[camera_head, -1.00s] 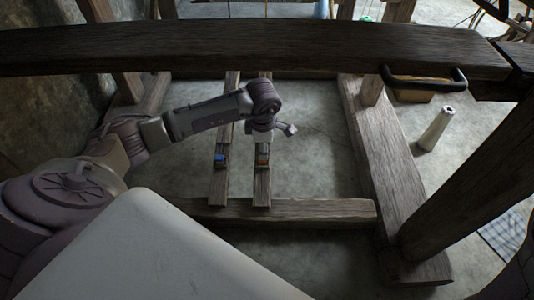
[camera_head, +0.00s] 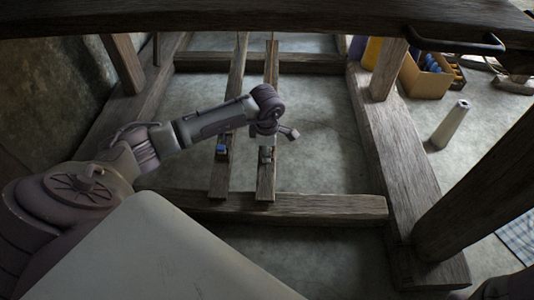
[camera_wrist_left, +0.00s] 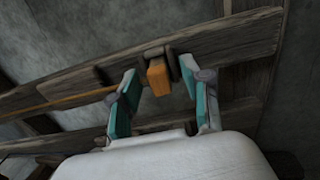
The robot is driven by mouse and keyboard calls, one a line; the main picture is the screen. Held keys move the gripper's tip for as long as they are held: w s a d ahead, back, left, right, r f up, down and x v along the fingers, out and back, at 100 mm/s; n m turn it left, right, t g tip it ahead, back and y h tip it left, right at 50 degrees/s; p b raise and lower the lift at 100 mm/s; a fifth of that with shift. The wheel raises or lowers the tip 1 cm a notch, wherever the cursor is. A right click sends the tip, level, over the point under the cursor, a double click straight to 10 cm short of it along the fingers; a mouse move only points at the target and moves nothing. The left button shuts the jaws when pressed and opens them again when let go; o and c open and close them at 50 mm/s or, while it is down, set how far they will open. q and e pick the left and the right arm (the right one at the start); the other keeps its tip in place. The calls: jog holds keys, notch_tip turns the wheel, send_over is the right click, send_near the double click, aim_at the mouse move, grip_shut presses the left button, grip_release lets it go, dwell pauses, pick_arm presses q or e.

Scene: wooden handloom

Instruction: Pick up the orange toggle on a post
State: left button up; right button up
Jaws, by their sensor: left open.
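The orange toggle (camera_wrist_left: 158,78) shows in the left wrist view as a small block at a dark bracket on a wooden slat (camera_wrist_left: 225,45). My left gripper (camera_wrist_left: 160,88) is open, with its teal-padded fingers on either side of the toggle's line. No grip on the toggle is visible, and the depth gap is hard to judge. In the head view my left gripper (camera_head: 274,130) hangs over the right slat (camera_head: 266,182), just above a small grey fitting (camera_head: 265,154). The orange is not clearly visible there. My right gripper is not in view.
A blue toggle (camera_head: 222,152) sits on the left slat. A thick beam (camera_head: 250,20) crosses the top, and a lower crossbar (camera_head: 310,207) runs in front. A pale cone (camera_head: 450,125) and a cardboard box (camera_head: 425,80) stand on the right. The floor between the slats and right rail is clear.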

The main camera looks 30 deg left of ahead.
pick_arm(q)
jog(key=c, duration=0.9)
jog(key=shift+r, duration=0.1)
